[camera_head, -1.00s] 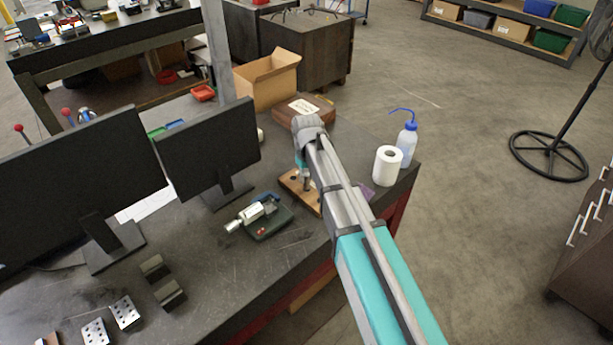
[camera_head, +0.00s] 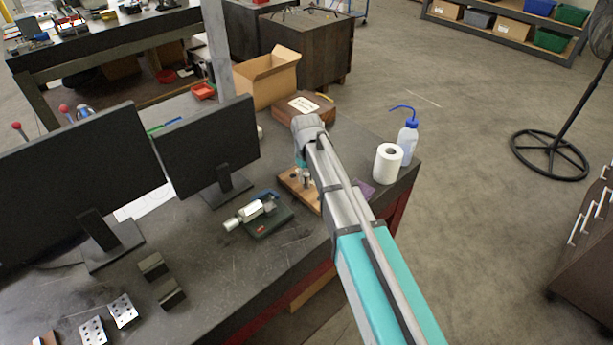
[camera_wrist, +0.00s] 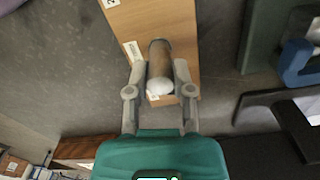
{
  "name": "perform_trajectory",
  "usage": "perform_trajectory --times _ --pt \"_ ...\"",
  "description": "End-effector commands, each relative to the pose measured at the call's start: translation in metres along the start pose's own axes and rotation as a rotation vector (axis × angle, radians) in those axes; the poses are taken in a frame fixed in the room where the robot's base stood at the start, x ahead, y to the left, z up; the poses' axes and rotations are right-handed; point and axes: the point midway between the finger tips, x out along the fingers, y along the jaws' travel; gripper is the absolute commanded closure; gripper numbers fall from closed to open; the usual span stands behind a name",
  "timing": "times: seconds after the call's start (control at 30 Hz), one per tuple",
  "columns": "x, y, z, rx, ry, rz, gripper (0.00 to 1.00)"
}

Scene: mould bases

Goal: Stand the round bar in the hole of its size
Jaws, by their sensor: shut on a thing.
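The round bar (camera_wrist: 160,72) is a smooth cylinder with a pale end facing the wrist camera. My gripper (camera_wrist: 160,80) is shut on it, one finger on each side. The wooden block (camera_wrist: 150,22), with small white labels, lies beyond the bar in the wrist view. The bar's far end overlaps the block, and I cannot tell whether it is above it, touching it or in a hole. No empty hole shows clearly there. In the head view the block (camera_head: 312,203) lies on the bench, and my arm partly hides it and the gripper (camera_head: 304,178).
A green-based device (camera_head: 262,218) stands left of the block, with a monitor (camera_head: 208,150) behind it. A brown box (camera_head: 304,108) is behind my wrist. A paper roll (camera_head: 387,165) and wash bottle (camera_head: 407,142) stand to the right. Bare bench (camera_head: 215,275) shows in front.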

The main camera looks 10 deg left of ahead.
Motion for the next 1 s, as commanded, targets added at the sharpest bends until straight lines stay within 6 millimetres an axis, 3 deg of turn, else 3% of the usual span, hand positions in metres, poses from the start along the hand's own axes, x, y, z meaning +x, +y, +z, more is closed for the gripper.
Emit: perform_trajectory --times 1.0 --pt "0.011 0.000 0.000 0.000 0.000 0.000 1.00"
